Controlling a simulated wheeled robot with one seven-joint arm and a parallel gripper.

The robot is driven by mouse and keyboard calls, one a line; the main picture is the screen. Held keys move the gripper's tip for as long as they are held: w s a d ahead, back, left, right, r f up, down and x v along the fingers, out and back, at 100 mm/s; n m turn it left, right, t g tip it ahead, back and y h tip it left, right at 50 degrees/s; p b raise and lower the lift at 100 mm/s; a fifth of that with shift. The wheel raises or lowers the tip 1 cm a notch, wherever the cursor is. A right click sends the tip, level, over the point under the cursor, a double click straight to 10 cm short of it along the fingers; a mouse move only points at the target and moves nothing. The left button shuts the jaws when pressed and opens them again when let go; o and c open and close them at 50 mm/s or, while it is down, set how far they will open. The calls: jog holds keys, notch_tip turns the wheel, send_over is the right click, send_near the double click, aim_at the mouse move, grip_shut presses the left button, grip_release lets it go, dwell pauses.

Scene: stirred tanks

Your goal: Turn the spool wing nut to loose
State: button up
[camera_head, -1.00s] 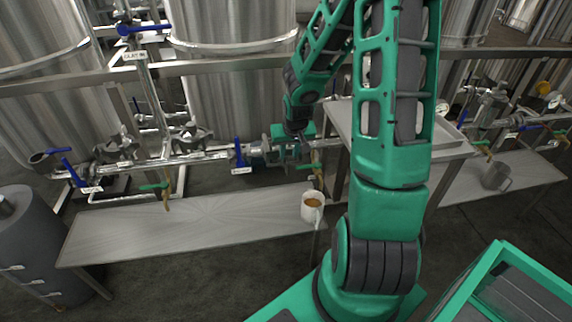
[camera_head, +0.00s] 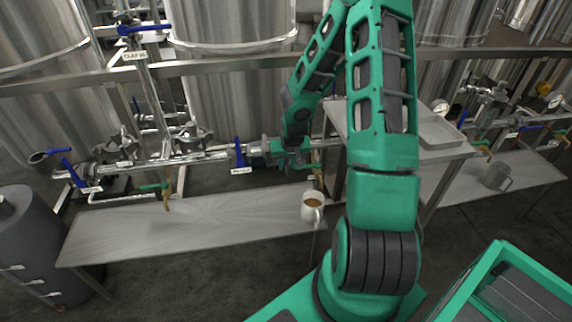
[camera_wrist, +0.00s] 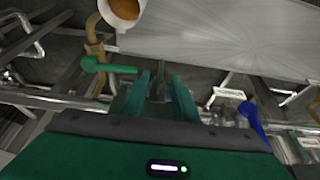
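The spool wing nut cannot be made out clearly. In the head view, a metal pipe fitting (camera_head: 254,150) shows just left of my gripper (camera_head: 284,156), which is at the pipe line and covers part of it. In the wrist view, the two green fingers of my gripper (camera_wrist: 158,84) stand apart with a gap between them. A narrow grey metal part (camera_wrist: 161,82) shows in that gap. I cannot tell whether it is the wing nut or whether the fingers touch it.
A blue-handled valve (camera_head: 239,152) is left of the gripper. A green-handled valve (camera_wrist: 105,67) with a brass-coloured outlet is close beside the fingers in the wrist view. A white mug (camera_head: 313,207) of brown liquid stands on the metal bench (camera_head: 150,233) below.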

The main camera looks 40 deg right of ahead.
grip_shut()
